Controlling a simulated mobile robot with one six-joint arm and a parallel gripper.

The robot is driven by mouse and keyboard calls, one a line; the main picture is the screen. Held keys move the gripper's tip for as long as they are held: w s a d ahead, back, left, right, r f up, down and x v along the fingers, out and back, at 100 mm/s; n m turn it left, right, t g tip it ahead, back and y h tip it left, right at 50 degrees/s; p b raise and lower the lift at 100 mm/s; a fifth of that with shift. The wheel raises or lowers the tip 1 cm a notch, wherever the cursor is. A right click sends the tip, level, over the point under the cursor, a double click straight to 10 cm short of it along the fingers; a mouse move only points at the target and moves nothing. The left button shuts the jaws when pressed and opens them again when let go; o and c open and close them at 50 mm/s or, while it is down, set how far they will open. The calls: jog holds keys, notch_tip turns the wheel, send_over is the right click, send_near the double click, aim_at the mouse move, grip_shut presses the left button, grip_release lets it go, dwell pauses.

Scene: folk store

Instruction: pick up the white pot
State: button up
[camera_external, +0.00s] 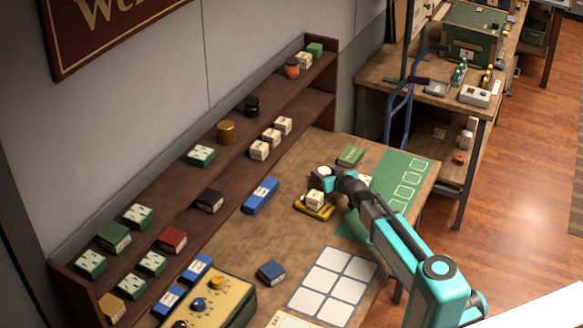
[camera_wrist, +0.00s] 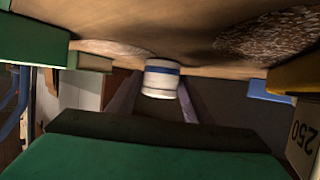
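The white pot (camera_wrist: 161,79) is a small white cylinder with a blue band, in the middle of the wrist view. In the external view it shows as a small white shape (camera_external: 324,171) at my gripper's tip, partly hidden by the gripper. My gripper (camera_external: 320,181) is low over the brown table. In the wrist view its two dark fingers (camera_wrist: 160,91) are apart, with the pot in line with the gap between them. I cannot tell whether the fingers touch the pot.
A cream block (camera_external: 315,200) on a yellow stand (camera_external: 314,210) is close beside my gripper. A green box (camera_external: 350,157) lies just beyond. A blue box (camera_external: 261,195) lies to the left, before a wooden shelf (camera_external: 303,92). A white-squared mat (camera_external: 334,283) is nearer.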

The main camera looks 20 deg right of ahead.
aim_at(325, 171)
jog(key=c, duration=0.7)
jog(key=shift+r, duration=0.15)
jog(key=shift+r+b, duration=0.45)
jog(key=shift+r, duration=1)
jog(key=shift+s+r, duration=0.15)
jog(key=shift+s, duration=0.05)
jog(key=s, duration=0.2)
jog(key=s+b, duration=0.1)
jog(key=s, duration=0.2)
jog(key=shift+d+r, duration=0.2)
jog(key=shift+f+b, duration=0.15)
jog(key=shift+b, duration=1)
jog(key=b, duration=0.3)
jog(key=shift+s, duration=0.25)
jog(key=s+b, duration=0.1)
jog(key=b, duration=0.4)
jog(key=shift+s, duration=0.1)
